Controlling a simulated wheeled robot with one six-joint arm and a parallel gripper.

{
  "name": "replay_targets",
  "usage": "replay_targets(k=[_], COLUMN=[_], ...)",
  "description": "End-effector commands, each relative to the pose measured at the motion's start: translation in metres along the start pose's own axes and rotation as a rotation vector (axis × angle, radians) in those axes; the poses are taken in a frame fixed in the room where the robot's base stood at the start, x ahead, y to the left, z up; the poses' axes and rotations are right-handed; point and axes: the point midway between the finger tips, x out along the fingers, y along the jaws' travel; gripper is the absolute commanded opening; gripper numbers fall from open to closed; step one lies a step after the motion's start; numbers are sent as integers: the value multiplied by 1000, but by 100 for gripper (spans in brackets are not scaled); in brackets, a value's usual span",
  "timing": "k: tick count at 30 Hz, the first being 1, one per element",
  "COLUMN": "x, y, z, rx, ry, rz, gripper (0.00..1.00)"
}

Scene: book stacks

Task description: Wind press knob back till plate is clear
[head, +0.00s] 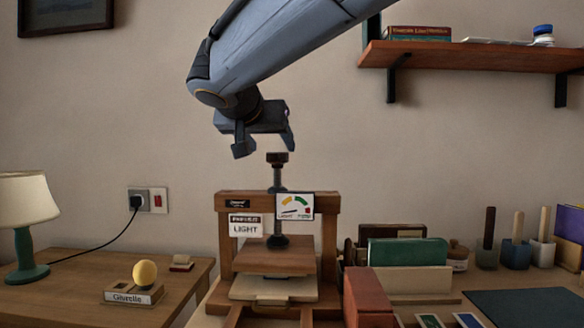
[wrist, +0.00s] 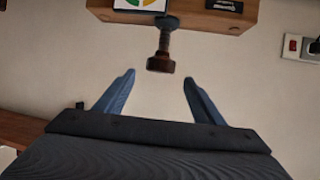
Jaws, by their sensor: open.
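The book press (head: 329,240) is a wooden frame on the table, with a dark screw running down through its top beam. The brown press knob (head: 277,158) tops the screw; it also shows in the wrist view (wrist: 161,64). The press plate (head: 275,260) is a wooden board under the screw's foot, above a pale block or book (head: 273,289); whether they touch is unclear. A gauge (head: 295,206) and a sign reading LIGHT hang on the beam. My gripper (head: 265,147) is open and empty, just above the knob. In the wrist view the knob lies beyond the fingertips, between their lines.
A shelf (head: 470,55) juts from the wall at upper right. A green book (head: 407,252) stands in a holder right of the press, near a reddish block (head: 368,296) and brush pots (head: 515,252). A lamp (head: 24,220) and yellow ball (head: 145,273) stand left.

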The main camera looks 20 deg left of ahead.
Motion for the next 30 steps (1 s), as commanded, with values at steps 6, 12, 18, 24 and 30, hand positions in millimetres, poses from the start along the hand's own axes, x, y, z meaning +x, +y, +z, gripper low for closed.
replay_targets(k=[6, 12, 18, 24, 30], x=[24, 54, 72, 75, 75], y=[-1, -1, -3, -3, -3], z=[-1, -1, -1, -1, -1], rx=[3, 2, 1, 1, 1], ry=[4, 4, 4, 4, 4], rz=[1, 1, -3, -3, -3], gripper=[62, 62, 62, 62, 50])
